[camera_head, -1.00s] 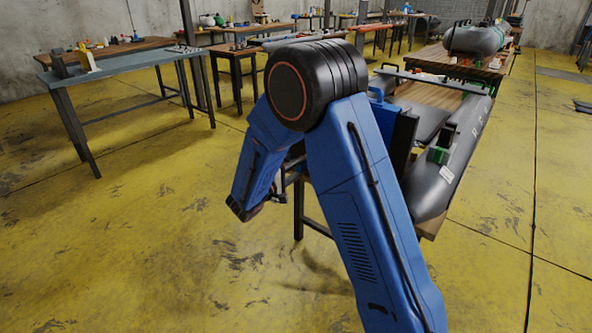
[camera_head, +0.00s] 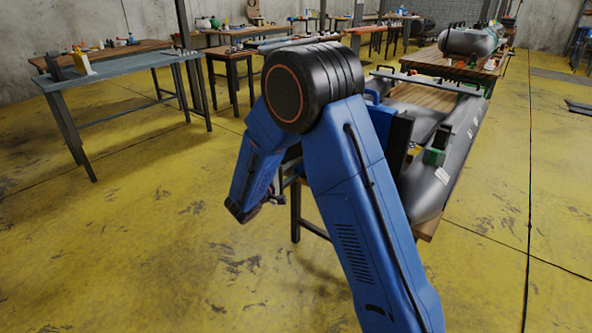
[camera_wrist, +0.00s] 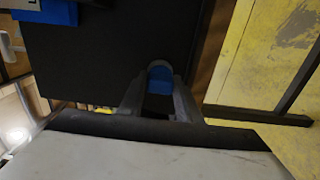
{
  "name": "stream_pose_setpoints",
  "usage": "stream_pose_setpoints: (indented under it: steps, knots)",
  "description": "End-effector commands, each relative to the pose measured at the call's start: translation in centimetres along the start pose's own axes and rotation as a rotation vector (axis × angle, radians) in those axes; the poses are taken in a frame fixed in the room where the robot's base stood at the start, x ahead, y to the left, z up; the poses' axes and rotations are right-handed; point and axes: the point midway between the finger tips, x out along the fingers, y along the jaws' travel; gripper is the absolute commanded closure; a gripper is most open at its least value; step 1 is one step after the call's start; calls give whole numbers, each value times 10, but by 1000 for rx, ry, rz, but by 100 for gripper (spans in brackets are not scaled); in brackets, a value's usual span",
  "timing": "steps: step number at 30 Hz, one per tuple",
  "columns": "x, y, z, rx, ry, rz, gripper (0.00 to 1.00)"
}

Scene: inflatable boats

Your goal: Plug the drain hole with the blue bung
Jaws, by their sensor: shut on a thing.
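My gripper (camera_wrist: 160,94) is shut on the blue bung (camera_wrist: 160,80) in the wrist view. The fingers cover its sides. Behind the bung is a flat black panel (camera_wrist: 95,55); I cannot tell whether the bung touches it. The drain hole does not show in either view. A grey inflatable boat (camera_head: 452,165) lies on a table at the right in the head view, with a dark upright panel at its near end. My arm bends down in front of it, and the gripper cannot be clearly made out there.
A grey-topped workbench (camera_head: 110,75) stands at the left. A second boat (camera_head: 468,41) lies on a table at the back right. A green clamp (camera_head: 435,157) sits on the near boat's side. Yellow floor (camera_head: 130,230) is open at the front left.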

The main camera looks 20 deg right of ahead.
Motion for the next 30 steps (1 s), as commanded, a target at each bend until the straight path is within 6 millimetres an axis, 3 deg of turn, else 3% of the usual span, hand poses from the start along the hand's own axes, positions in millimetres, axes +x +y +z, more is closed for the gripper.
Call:
stream_pose_setpoints:
  steps: [30]
  knots:
    - [16, 0, 0, 0, 0, 0, 91]
